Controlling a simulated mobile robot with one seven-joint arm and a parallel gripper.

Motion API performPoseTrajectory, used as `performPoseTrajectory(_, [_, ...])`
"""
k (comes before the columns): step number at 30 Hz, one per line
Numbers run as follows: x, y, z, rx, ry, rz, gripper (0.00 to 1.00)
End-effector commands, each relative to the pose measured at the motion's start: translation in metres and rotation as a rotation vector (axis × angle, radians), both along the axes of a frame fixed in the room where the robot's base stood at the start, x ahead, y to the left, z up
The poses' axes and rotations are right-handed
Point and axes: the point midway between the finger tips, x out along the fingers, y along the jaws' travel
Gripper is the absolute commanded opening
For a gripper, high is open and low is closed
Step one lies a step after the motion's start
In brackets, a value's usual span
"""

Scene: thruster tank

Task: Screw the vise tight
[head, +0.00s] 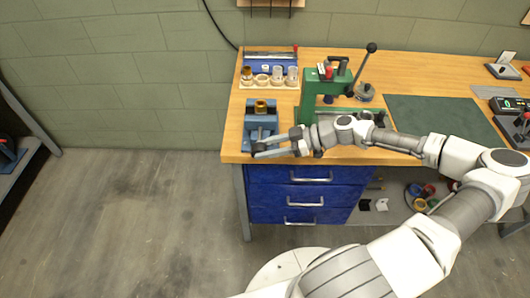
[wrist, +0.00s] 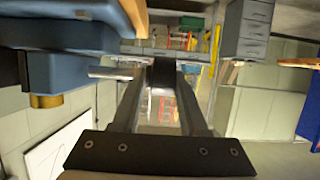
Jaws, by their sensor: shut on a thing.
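The blue vise (head: 262,122) stands at the left front of the wooden bench, with a brass-coloured part (head: 261,106) at its jaws. In the wrist view the vise (wrist: 70,65) fills the upper left, turned on its side, and the brass part (wrist: 46,101) shows below it. My gripper (head: 260,150) is at the vise's front, by the bench edge. In the wrist view its fingers (wrist: 166,75) close together at the end of a grey bar (wrist: 112,72) coming from the vise. They appear shut on the vise handle, which is mostly hidden between the fingertips.
A green press (head: 325,90) with a lever stands right of the vise. Behind the vise is a wooden rack (head: 268,84) with small cups. A dark green mat (head: 440,120) lies further right. Blue drawers (head: 305,195) are below. The floor left of the bench is clear.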

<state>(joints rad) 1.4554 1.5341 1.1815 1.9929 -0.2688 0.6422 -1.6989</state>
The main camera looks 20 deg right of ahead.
Motion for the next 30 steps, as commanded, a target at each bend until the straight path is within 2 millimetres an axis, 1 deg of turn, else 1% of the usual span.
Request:
performPoseTrajectory(1, [-0.0067, 0.0047, -0.0054, 0.014, 0.008, 0.019, 0.0])
performPoseTrajectory(16, [-0.0071, 0.0046, -0.0046, 0.027, 0.003, 0.021, 0.0])
performPoseTrajectory(17, [-0.0071, 0.0046, -0.0046, 0.027, 0.003, 0.021, 0.44])
performPoseTrajectory(18, [-0.0073, 0.0047, -0.0044, 0.027, 0.003, 0.022, 0.52])
performPoseTrajectory(20, [-0.0069, 0.0045, -0.0042, 0.027, 0.003, 0.021, 0.62])
performPoseTrajectory(30, [-0.0039, 0.0021, -0.0025, 0.026, -0.001, 0.012, 0.62])
